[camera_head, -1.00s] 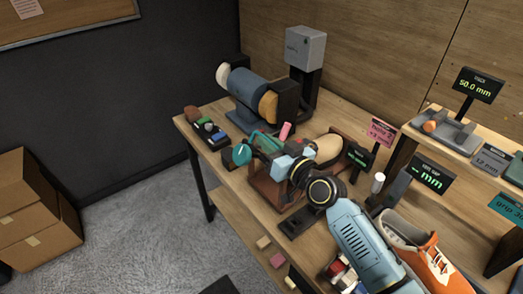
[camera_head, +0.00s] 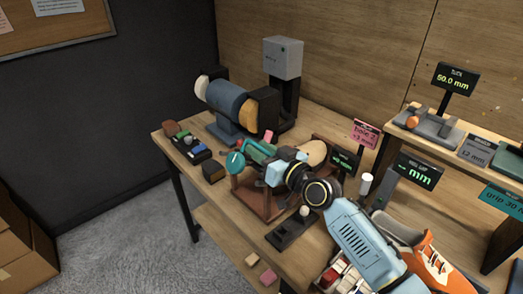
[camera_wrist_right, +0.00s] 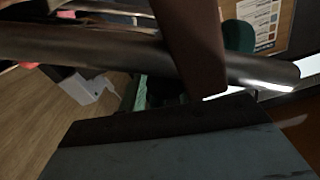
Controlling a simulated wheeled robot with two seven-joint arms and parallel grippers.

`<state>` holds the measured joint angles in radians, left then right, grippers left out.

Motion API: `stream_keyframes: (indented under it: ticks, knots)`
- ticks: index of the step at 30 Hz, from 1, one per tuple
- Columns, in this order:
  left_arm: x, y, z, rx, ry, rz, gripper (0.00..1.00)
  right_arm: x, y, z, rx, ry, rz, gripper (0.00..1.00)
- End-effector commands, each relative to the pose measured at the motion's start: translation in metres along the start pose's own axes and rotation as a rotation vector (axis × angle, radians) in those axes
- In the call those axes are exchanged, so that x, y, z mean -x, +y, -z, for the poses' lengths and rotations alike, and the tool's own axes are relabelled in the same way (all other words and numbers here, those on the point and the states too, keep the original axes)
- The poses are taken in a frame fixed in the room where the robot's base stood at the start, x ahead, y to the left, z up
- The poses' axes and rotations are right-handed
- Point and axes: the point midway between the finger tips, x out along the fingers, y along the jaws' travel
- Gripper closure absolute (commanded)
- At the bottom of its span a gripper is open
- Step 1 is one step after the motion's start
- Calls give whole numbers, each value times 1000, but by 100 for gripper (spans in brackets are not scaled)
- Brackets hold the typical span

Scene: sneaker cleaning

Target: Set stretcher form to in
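The stretcher has a tan wooden form (camera_head: 315,152) at its right end, a green part in the middle and a round teal knob (camera_head: 235,162) at its left end. It sits on a brown wooden stand (camera_head: 245,196) on the bench. My right gripper (camera_head: 272,172) is at the stretcher's middle, between knob and form, and partly covers it. In the right wrist view a dark metal rod (camera_wrist_right: 110,48) and a brown upright (camera_wrist_right: 190,40) cross close in front of the lens. The fingertips are not clear, so contact and opening cannot be told. My left gripper is not in view.
An orange sneaker (camera_head: 430,262) lies at the lower right beside my forearm. A black base with a ball-topped lever (camera_head: 304,211) stands in front of the stretcher. A blue roller machine (camera_head: 232,100) is behind. Display signs (camera_head: 418,170) and a raised shelf (camera_head: 470,128) are at the right.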

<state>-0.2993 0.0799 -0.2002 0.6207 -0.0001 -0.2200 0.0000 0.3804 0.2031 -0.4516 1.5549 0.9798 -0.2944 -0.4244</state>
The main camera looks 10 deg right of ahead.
Motion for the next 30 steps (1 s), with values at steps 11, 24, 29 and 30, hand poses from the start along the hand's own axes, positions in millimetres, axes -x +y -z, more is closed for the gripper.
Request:
stream_keyframes:
  ticks: [11,24,29,30]
  knots:
    - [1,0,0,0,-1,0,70,15,1,-1,-1,-1,-2,67]
    - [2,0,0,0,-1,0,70,107,0,-2,1,-4,-1,67]
    - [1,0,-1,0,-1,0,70,126,1,-1,1,-2,-1,67]
    - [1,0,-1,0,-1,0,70,129,0,-1,0,-1,0,67]
